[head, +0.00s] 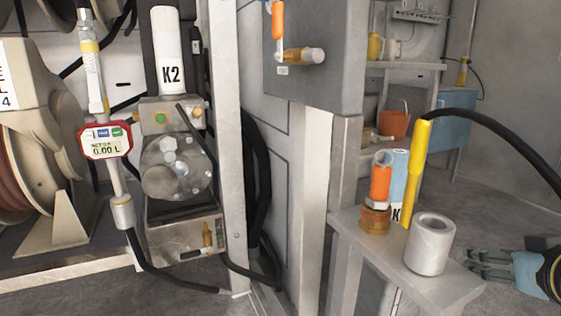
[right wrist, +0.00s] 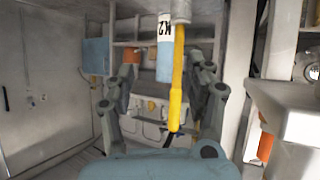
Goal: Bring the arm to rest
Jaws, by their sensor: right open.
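My right gripper (head: 478,267) is at the lower right of the head view, fingers pointing left, beside the small bench. It is open, and nothing shows held in it. In the right wrist view its two fingers (right wrist: 165,88) stand apart on either side of the picture's middle. A yellow wand (head: 416,170) with a black hose stands on the bench, apart from the gripper in the head view. In the right wrist view the wand (right wrist: 177,85) shows between the fingers, beyond them. My left gripper is not in view.
The bench (head: 455,285) carries a white cylinder (head: 429,246), an orange-topped fitting (head: 379,190) and a blue K-labelled container (head: 398,178). A pump unit (head: 178,168), a red meter (head: 105,140) and a hose reel (head: 35,150) fill the left. Floor (head: 500,205) shows right of the bench.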

